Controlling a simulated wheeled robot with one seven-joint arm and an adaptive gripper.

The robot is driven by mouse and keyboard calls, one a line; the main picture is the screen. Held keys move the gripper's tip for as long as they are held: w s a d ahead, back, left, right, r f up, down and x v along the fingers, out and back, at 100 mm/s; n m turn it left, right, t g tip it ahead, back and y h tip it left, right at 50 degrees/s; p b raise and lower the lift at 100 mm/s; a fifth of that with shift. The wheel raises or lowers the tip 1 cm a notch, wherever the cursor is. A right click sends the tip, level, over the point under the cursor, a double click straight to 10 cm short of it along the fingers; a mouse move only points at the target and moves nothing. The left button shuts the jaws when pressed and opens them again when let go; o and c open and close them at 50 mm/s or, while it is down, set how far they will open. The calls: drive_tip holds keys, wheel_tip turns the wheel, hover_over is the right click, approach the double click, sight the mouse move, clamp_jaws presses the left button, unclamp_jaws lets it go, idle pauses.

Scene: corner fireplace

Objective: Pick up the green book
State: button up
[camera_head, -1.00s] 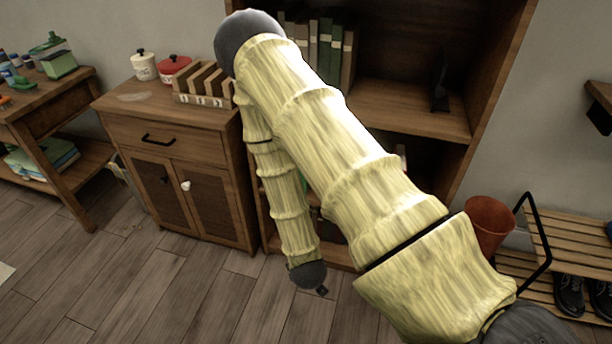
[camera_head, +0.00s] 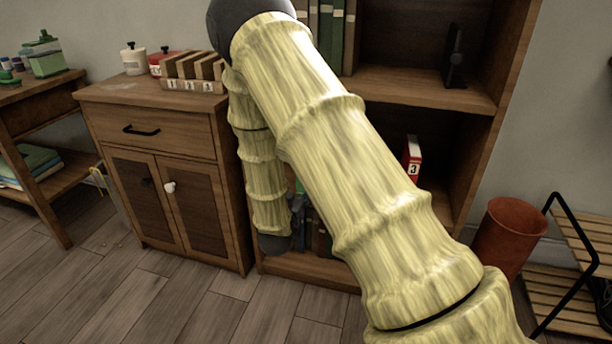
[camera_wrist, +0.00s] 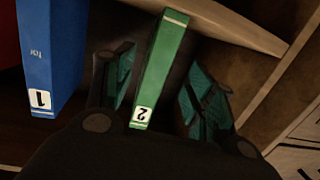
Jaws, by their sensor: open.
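The green book (camera_wrist: 163,64) shows in the wrist view with its narrow spine toward me and a white label "2" at the near end. My gripper (camera_wrist: 160,82) is open, with one dark finger on each side of the book. Small gaps seem to show between the fingers and the book; I cannot tell whether either touches. In the head view my arm hides most of the lower shelf, and my gripper (camera_head: 298,222) is partly seen at the bookcase's lower opening.
A blue book (camera_wrist: 48,55) labelled "1" stands left of the green one. A red book (camera_head: 412,160) labelled "3" is in the bookcase (camera_head: 483,152). A cabinet (camera_head: 165,150) stands to its left, a brown bin (camera_head: 508,238) to its right. Shelf boards lie close around my gripper.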

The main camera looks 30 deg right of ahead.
drive_tip(key=shift+m+h, duration=0.6)
drive_tip(key=shift+h, duration=0.2)
drive_tip(key=b+x, duration=0.1)
drive_tip(key=x, duration=0.1)
drive_tip(key=r+b+x, duration=0.1)
drive_tip(key=x, duration=0.1)
drive_tip(key=b+x, duration=0.1)
drive_tip(key=x, duration=0.2)
drive_tip(key=shift+w+r+b, duration=0.15)
drive_tip(key=shift+r+b, duration=0.15)
drive_tip(key=shift+b, duration=0.05)
drive_tip(key=b+x, duration=0.3)
drive_tip(key=x, duration=0.1)
drive_tip(key=shift+w, duration=0.3)
drive_tip(key=shift+w+d+r, duration=0.15)
drive_tip(key=shift+w+d, duration=0.2)
drive_tip(key=shift+r, duration=0.1)
drive_tip(key=c, duration=1.2)
